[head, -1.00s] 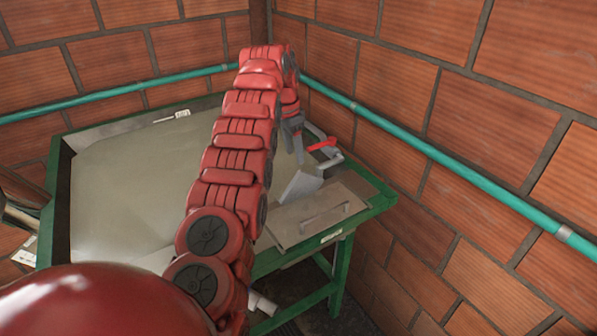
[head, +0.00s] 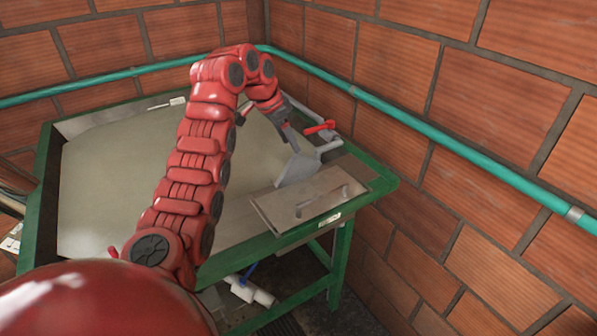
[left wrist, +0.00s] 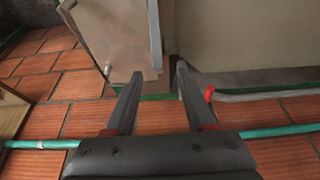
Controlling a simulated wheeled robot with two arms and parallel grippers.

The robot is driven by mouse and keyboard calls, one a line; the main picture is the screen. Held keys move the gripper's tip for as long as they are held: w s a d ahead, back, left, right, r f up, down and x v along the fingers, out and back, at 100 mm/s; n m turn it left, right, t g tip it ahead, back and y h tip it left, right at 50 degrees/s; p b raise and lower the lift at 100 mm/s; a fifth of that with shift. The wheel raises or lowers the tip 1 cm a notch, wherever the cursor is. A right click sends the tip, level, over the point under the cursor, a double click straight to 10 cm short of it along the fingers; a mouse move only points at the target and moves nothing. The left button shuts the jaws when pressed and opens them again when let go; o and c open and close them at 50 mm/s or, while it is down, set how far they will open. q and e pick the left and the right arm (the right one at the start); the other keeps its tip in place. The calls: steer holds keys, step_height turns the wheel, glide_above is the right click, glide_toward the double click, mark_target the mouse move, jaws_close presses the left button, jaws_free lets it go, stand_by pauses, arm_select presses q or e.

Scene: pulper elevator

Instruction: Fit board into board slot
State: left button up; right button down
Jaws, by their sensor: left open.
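The board (head: 297,169), a small grey plate, stands tilted at the inner edge of a flat metal cover on the green-framed table. In the left wrist view the board (left wrist: 155,35) shows edge-on as a thin upright strip. My left gripper (head: 289,140) is open at the board's upper end; its fingertips (left wrist: 159,70) lie on either side of the strip's near end. I cannot tell whether either finger touches it. The board slot is not clearly visible; the board's lower edge meets the cover's edge. My right gripper is not in view.
The metal cover (head: 272,213) has a raised handle. A red-handled valve (head: 320,128) on a grey pipe is close beside my left gripper. A teal pipe (head: 420,135) runs along the brick walls.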

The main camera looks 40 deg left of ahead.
mark_target(302, 164)
arm_select(q)
steer(key=p+x, duration=0.1)
steer(key=x, duration=0.3)
steer(key=shift+w+d+f+p, duration=0.1)
steer(key=shift+w+f+p, duration=0.05)
steer(key=shift+f+p, duration=0.15)
steer(key=p+x, duration=0.3)
steer(key=x, duration=0.1)
steer(key=shift+d+f, duration=0.2)
steer(key=shift+f, duration=0.05)
steer(key=shift+w+f+p, duration=0.2)
steer(key=shift+f+p, duration=0.1)
steer(key=shift+f, duration=0.2)
jaws_close()
